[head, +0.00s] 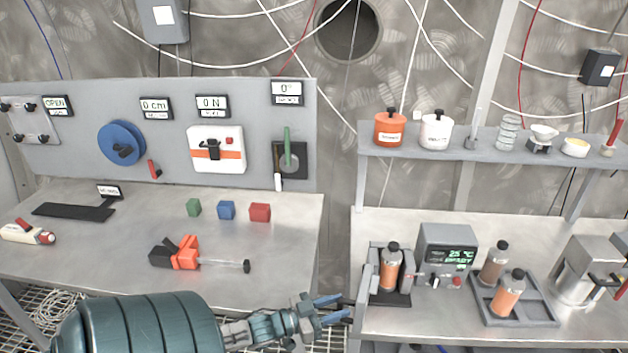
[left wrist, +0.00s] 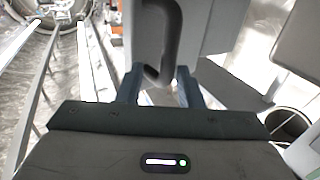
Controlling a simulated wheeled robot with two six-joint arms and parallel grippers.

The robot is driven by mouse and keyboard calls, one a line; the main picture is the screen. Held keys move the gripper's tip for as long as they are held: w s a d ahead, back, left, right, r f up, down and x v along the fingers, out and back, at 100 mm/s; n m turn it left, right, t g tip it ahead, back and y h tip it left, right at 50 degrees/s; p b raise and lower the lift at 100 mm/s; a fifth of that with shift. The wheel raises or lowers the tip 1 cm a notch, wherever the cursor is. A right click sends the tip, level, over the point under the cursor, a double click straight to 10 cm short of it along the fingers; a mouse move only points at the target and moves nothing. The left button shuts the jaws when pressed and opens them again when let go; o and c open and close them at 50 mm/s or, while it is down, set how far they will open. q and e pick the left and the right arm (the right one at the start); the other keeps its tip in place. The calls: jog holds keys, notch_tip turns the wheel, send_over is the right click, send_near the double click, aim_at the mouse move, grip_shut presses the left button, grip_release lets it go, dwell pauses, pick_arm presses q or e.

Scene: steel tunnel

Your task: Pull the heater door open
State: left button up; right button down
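The heater with its green-lit display (head: 447,250) stands on the right bench. My left gripper (head: 338,308) is at the left edge of this bench, just left of the holder. In the left wrist view a dark grey loop handle (left wrist: 173,45) on a light grey body reaches down between the fingers of my left gripper (left wrist: 160,88). The fingers are apart, with the handle's lower end between them; firm contact cannot be seen. The door's outline is not clear. My right gripper is not in view.
A tray (head: 540,310) with two bottles stands right of the heater. A shelf (head: 480,150) with jars hangs above. The left bench (head: 110,240) carries coloured blocks and a black-and-orange tool (head: 185,253). A gap separates the benches.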

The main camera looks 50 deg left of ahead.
pick_arm(q)
jog(key=v, duration=0.8)
jog(key=shift+f, duration=0.15)
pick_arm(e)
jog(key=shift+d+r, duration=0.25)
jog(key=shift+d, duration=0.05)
pick_arm(q)
jog(key=shift+s+a, duration=0.1)
jog(key=shift+s, duration=0.05)
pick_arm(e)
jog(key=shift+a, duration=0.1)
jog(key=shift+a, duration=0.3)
